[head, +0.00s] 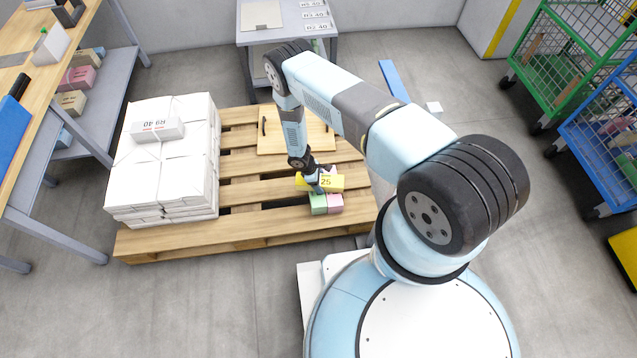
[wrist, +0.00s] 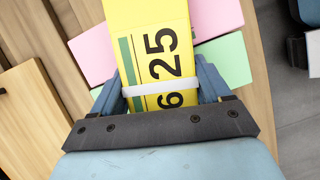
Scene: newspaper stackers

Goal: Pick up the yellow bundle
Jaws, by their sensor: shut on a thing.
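The yellow bundle (head: 329,183) with a "25" label sits above green and pink bundles at the right side of the pallet. In the wrist view the yellow bundle (wrist: 150,45) shows a white band, a green stripe and black digits, and lies between the two fingers. My gripper (wrist: 168,88) is shut on it from both sides. In the head view my gripper (head: 318,180) reaches down onto the bundle. A green bundle (head: 317,204) and a pink bundle (head: 336,203) are just below it. Whether the yellow bundle touches them I cannot tell.
The wooden pallet (head: 160,243) also carries a large white paper stack (head: 182,182) at left and a wooden board with handles (head: 280,140) behind. A grey table (head: 288,38) stands at the back. Green (head: 560,60) and blue (head: 572,133) wire carts stand at right.

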